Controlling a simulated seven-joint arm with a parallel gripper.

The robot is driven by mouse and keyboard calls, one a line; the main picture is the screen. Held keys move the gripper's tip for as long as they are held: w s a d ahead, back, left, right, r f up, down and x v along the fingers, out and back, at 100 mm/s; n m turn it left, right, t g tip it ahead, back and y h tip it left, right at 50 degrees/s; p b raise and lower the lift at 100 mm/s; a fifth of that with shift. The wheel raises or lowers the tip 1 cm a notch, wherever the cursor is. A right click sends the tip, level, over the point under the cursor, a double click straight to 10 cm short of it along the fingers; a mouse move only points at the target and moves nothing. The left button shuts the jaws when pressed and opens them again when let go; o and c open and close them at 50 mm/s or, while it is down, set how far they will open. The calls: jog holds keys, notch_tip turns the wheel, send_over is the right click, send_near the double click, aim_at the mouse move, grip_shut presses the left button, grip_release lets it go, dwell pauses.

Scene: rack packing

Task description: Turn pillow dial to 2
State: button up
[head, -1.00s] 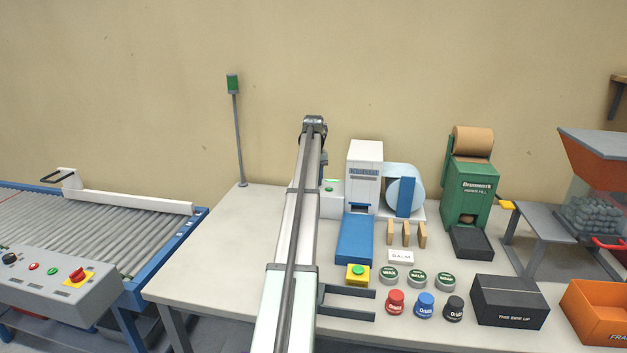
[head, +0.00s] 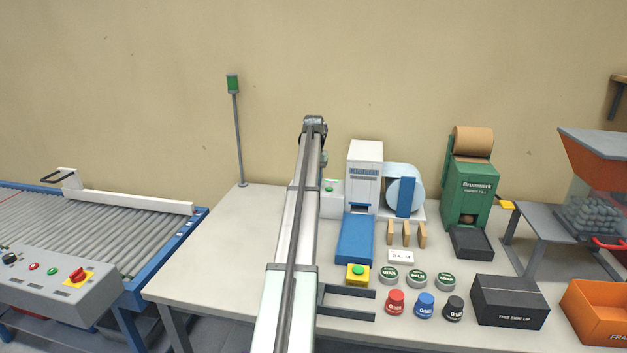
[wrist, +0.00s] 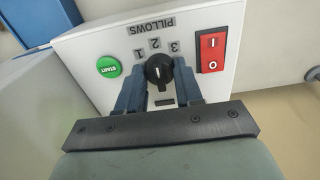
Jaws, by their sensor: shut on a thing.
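The pillow dial (wrist: 159,69) is a black round knob on a white control panel (wrist: 105,43). Labels 1, 2 and 3 and the word PILLOWS are printed beside it. My gripper (wrist: 160,88) has its two blue-grey fingers on either side of the knob and is shut on it. The knob's pointer is too small to read with certainty. In the head view the control box (head: 331,206) stands beside the white machine (head: 365,172); my arm hides the dial and most of my gripper there.
On the panel, a green START button (wrist: 109,67) sits left of the dial and a red rocker switch (wrist: 212,51) right of it, both close to my fingers. A blue chute (head: 355,240), wooden blocks, tins and jars stand on the table to the right of my arm.

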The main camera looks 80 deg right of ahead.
jog(key=o, duration=1)
jog(key=shift+o, duration=0.2)
notch_tip(320, 180, up, 14)
jog(key=shift+f, duration=0.1)
dwell(0.6)
